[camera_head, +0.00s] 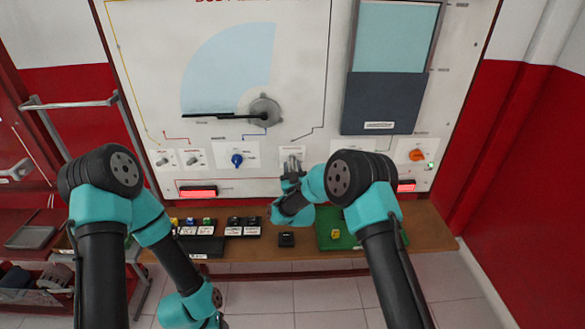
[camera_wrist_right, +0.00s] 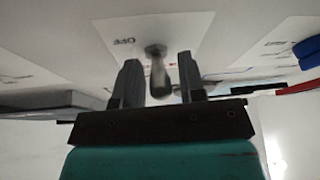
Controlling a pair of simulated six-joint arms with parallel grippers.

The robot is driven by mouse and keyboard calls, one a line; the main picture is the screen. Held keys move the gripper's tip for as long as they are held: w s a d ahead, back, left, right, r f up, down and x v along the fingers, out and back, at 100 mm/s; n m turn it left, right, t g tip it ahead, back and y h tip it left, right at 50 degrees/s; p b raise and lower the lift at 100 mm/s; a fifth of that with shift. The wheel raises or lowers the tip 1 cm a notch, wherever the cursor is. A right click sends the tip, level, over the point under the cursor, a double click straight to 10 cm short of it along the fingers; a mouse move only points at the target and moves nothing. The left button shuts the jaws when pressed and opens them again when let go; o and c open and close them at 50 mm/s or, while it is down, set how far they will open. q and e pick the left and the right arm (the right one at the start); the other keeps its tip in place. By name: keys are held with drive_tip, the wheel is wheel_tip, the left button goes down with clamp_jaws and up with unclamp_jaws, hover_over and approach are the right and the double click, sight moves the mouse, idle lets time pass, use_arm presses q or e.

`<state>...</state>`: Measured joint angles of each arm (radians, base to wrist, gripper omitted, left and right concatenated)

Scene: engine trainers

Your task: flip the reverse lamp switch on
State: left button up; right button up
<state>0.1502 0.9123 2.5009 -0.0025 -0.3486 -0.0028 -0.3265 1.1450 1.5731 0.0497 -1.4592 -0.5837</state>
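My right gripper (camera_head: 292,168) is up against the lower middle of the white trainer board (camera_head: 300,95). In the right wrist view its two fingers (camera_wrist_right: 160,82) stand apart, open. A grey toggle switch lever (camera_wrist_right: 158,75) on a white label plate (camera_wrist_right: 150,35) shows between them, with a gap visible on either side. I cannot tell whether the fingers touch it. The label is too blurred to read as the reverse lamp, and the gripper mostly hides this switch in the head view. My left arm (camera_head: 145,215) hangs low at the left; its gripper is out of view.
Two more toggles (camera_head: 192,160) and a blue knob (camera_head: 237,160) are left of my right gripper; an orange knob (camera_head: 416,155) is far right. Red displays (camera_head: 198,191) sit low on the board. Below, a wooden bench (camera_head: 270,252) carries black blocks and a green tray (camera_head: 325,238).

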sight(291, 159)
clamp_jaws()
drive_tip(key=shift+s+r+g+h, duration=0.1)
drive_tip(key=shift+r+g+h, duration=0.05)
drive_tip(key=shift+g+h, duration=0.15)
drive_tip(key=g, duration=0.2)
drive_tip(key=r+g, duration=0.1)
drive_tip(key=g, duration=0.1)
drive_tip(key=shift+s+r+m+h, duration=0.1)
drive_tip(key=shift+r+m+h, duration=0.1)
drive_tip(key=shift+m+h, duration=0.1)
drive_tip(key=shift+r+g, duration=0.25)
drive_tip(key=shift+g, duration=0.6)
drive_tip(key=shift+r+g, duration=0.2)
drive_tip(key=shift+g, duration=0.65)
drive_tip(key=shift+r+g, duration=0.25)
drive_tip(key=shift+g, duration=0.65)
drive_tip(key=shift+o, duration=1)
unclamp_jaws()
drive_tip(key=shift+w, duration=0.2)
drive_tip(key=shift+s, duration=0.1)
